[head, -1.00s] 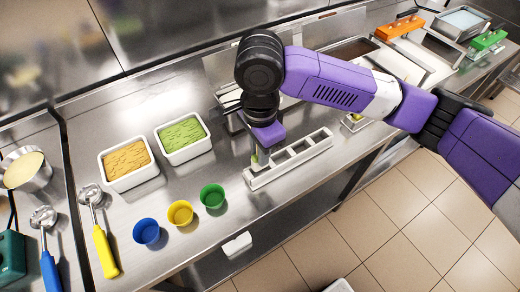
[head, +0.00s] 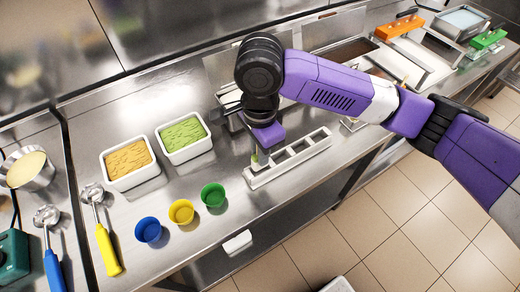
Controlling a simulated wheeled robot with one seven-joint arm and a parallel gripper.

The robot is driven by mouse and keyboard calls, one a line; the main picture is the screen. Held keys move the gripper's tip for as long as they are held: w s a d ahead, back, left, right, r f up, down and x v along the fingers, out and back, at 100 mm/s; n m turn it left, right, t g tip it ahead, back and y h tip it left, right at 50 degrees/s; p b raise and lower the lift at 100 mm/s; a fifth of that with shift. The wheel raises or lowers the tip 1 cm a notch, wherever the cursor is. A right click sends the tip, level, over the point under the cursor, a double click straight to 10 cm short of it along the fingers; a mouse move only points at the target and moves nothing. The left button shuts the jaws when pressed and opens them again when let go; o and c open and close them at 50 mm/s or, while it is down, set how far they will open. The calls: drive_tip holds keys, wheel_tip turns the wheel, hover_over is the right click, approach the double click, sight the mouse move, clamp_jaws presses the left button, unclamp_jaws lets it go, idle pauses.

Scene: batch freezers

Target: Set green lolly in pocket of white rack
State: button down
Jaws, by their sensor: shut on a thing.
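The white rack (head: 291,163) is a long block with several square pockets, standing near the front edge of the steel counter. My gripper (head: 262,149) points down over the rack's left end and is shut on the green lolly (head: 257,160). Only a small pale green part of the lolly shows below the fingers, upright at the leftmost pocket. I cannot tell how deep it sits in the pocket. The pockets to the right look empty. My wrist hides the fingertips in part.
Blue (head: 148,230), yellow (head: 181,212) and green (head: 213,195) cups stand left of the rack. Tubs of orange (head: 128,163) and green (head: 183,137) ice cream stand behind them. A yellow-handled scoop (head: 106,248) lies further left. The counter's front edge is close to the rack.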

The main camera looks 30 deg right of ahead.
drive_tip(key=shift+f+b, duration=0.55)
drive_tip(key=shift+f, duration=0.75)
idle(0.5)
drive_tip(key=shift+f+p, duration=0.35)
drive_tip(key=shift+f, duration=0.35)
idle(1.5)
drive_tip(key=c, duration=1.2)
unclamp_jaws()
drive_tip(key=shift+c, duration=0.2)
wheel_tip(320, 180, up, 8)
drive_tip(key=shift+f, duration=0.1)
drive_tip(key=shift+a, duration=0.1)
